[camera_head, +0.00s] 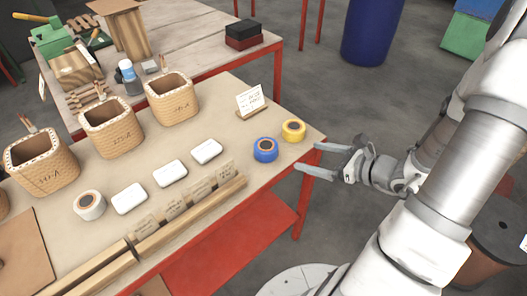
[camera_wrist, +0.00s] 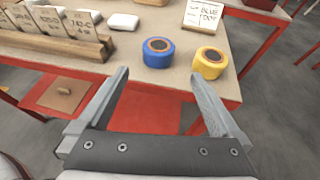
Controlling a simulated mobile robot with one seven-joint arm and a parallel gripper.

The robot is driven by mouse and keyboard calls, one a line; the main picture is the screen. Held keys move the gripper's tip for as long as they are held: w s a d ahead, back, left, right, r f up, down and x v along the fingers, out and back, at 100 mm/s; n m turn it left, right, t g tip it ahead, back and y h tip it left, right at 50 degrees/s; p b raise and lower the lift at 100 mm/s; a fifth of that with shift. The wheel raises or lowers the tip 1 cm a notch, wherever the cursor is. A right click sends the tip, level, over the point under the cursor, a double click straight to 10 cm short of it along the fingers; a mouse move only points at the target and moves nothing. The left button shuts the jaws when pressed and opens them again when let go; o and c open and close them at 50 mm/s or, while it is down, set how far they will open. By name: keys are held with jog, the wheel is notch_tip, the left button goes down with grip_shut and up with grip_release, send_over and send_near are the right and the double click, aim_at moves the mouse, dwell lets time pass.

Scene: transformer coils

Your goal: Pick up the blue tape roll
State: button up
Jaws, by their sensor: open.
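The blue tape roll (camera_head: 265,150) lies flat near the right end of the table, with a brown core on top. A yellow tape roll (camera_head: 293,131) lies just behind and right of it. My gripper (camera_head: 309,158) is open and empty off the table's right edge, to the right of the blue roll. In the wrist view the blue roll (camera_wrist: 158,52) is beyond and between the open fingers (camera_wrist: 160,80), apart from them. The yellow roll (camera_wrist: 210,62) is beyond the right finger.
A small card stand (camera_head: 251,101) stands behind the rolls. A wooden rail with cards (camera_head: 190,215) runs along the table's front edge. White blocks (camera_head: 170,173), a white tape roll (camera_head: 90,205) and woven baskets (camera_head: 171,99) fill the left. A red shelf (camera_head: 233,240) is below.

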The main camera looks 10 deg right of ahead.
aim_at(272, 149)
jog(key=b+x, duration=0.2)
jog(key=x, duration=0.9)
jog(key=shift+w+a+f, duration=0.15)
jog(key=b+x, duration=0.1)
jog(key=x, duration=0.4)
jog(key=shift+f, duration=0.25)
jog(key=c, duration=1.2)
